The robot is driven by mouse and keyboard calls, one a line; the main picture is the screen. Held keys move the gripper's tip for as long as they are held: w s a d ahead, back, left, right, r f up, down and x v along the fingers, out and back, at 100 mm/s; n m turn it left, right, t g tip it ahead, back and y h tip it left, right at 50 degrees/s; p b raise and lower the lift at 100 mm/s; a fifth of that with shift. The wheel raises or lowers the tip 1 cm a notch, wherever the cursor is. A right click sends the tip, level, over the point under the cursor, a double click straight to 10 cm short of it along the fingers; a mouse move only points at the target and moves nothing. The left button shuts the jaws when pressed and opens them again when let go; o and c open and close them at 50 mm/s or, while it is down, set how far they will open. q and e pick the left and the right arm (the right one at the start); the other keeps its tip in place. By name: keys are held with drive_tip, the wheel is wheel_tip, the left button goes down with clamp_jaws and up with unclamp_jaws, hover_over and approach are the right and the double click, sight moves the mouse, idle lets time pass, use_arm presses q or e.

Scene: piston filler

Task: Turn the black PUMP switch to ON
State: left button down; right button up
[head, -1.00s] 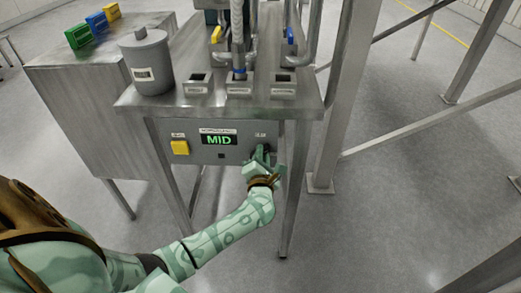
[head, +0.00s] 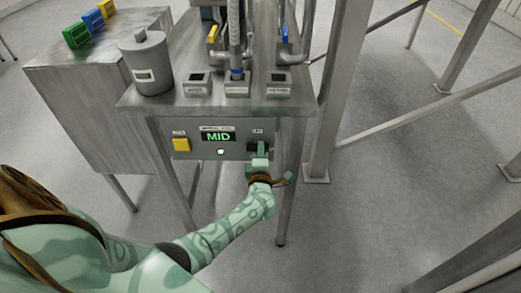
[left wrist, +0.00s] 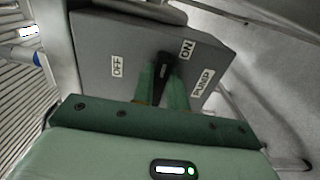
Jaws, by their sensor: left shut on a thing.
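The black PUMP switch (left wrist: 164,62) is between the two green fingers of my left gripper (left wrist: 163,86) in the left wrist view. The fingers are shut on its knob. The knob's tip lies between the OFF label (left wrist: 118,66) and the ON label (left wrist: 187,48), closer to ON. The PUMP label (left wrist: 202,83) is at the right. In the head view my left gripper (head: 259,158) is at the right end of the grey control panel (head: 240,153) and hides most of the switch. My right gripper is not in view.
The panel also has a yellow button (head: 181,144), a green MID display (head: 218,136) and a lit white lamp (head: 221,152). A metal table (head: 140,100) above carries a lidded grey pot (head: 150,65). A steel post (head: 328,120) stands to the right.

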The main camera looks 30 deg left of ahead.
use_arm(q)
drive_tip(key=shift+s+d+f, duration=0.1)
drive_tip(key=shift+f, duration=0.05)
idle(0.3)
drive_tip(key=c, duration=1.4)
unclamp_jaws()
drive_tip(key=p+v, duration=0.2)
drive_tip(key=v, duration=1.4)
drive_tip(key=shift+s, duration=0.15)
